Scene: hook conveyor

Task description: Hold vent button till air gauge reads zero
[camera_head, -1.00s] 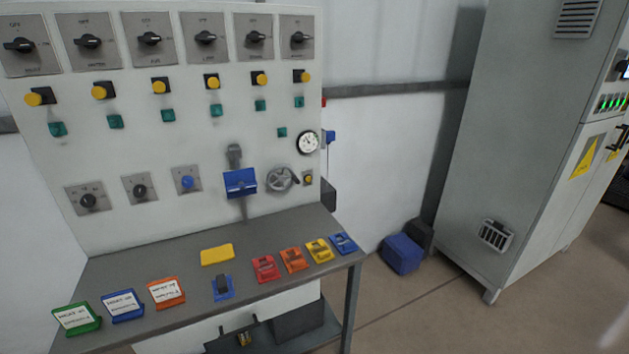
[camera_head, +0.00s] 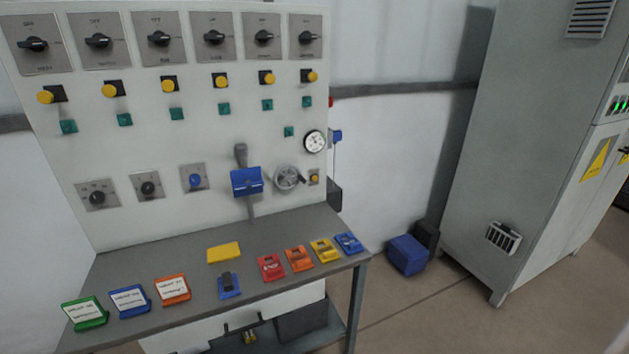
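The round white air gauge (camera_head: 315,142) is at the right edge of the panel; its needle reading is too small to tell. A small yellow button (camera_head: 314,177) on a grey plate sits below the gauge, beside a grey handwheel (camera_head: 288,178). A blue button (camera_head: 195,180) on a grey plate sits lower centre-left on the panel. No label shows which one is the vent button. Neither of my grippers is in view, and nothing touches the panel.
A grey bench (camera_head: 190,250) runs below the panel, holding several coloured tags and lockout devices. A blue valve lockout (camera_head: 246,181) is mounted on the panel. A grey cabinet (camera_head: 520,130) stands at the right. A blue box (camera_head: 407,255) lies on the floor between; the floor in front is clear.

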